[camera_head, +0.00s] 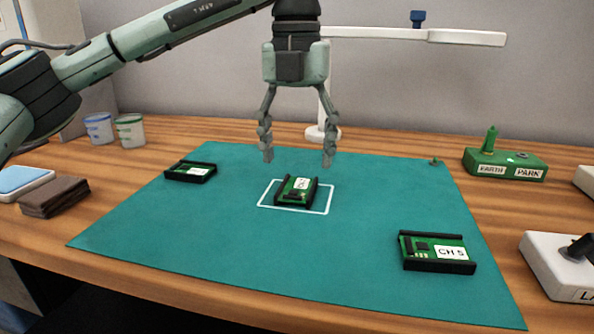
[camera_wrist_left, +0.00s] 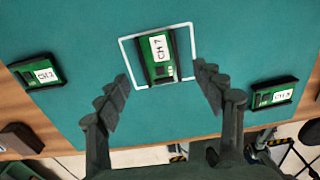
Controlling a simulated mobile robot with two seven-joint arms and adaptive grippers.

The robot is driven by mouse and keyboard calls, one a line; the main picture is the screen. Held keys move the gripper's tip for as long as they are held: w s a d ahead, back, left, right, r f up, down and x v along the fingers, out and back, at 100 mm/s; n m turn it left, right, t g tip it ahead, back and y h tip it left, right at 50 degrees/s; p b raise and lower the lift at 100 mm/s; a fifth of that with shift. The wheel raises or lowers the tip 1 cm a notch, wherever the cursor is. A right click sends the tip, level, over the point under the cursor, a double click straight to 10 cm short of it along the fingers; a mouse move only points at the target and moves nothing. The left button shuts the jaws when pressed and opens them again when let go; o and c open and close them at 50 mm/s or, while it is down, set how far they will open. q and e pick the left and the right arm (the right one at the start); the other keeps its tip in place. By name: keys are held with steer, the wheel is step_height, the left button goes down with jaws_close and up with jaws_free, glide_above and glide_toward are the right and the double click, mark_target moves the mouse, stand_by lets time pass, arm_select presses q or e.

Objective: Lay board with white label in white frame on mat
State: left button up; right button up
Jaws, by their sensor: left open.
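A green board with a white label (camera_head: 297,190) and black side rails lies inside the white frame (camera_head: 262,204) on the teal mat (camera_head: 200,245). In the left wrist view this board (camera_wrist_left: 157,56) reads CH 7, sits slightly turned, and lies within the frame lines (camera_wrist_left: 194,55). My left gripper (camera_head: 298,158) is open and empty above and behind the board, with its fingers pointing down; it also shows in the left wrist view (camera_wrist_left: 161,82). Other white-labelled boards lie at the mat's left (camera_head: 190,172) and at its front right, marked CH 5 (camera_head: 438,252). My right gripper is not seen.
A green block with EARTH and PARK labels (camera_head: 505,163) stands right of the mat. White fixtures (camera_head: 560,262) stand at the right edge. Two cups (camera_head: 130,130) and a brown cloth (camera_head: 54,197) are at left. A lamp stand (camera_head: 322,132) is behind.

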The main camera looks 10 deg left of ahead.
mark_target(297, 186)
arm_select(q)
step_height(297, 186, up, 7)
steer(key=shift+r+p, duration=0.2)
steer(key=shift+p, duration=0.2)
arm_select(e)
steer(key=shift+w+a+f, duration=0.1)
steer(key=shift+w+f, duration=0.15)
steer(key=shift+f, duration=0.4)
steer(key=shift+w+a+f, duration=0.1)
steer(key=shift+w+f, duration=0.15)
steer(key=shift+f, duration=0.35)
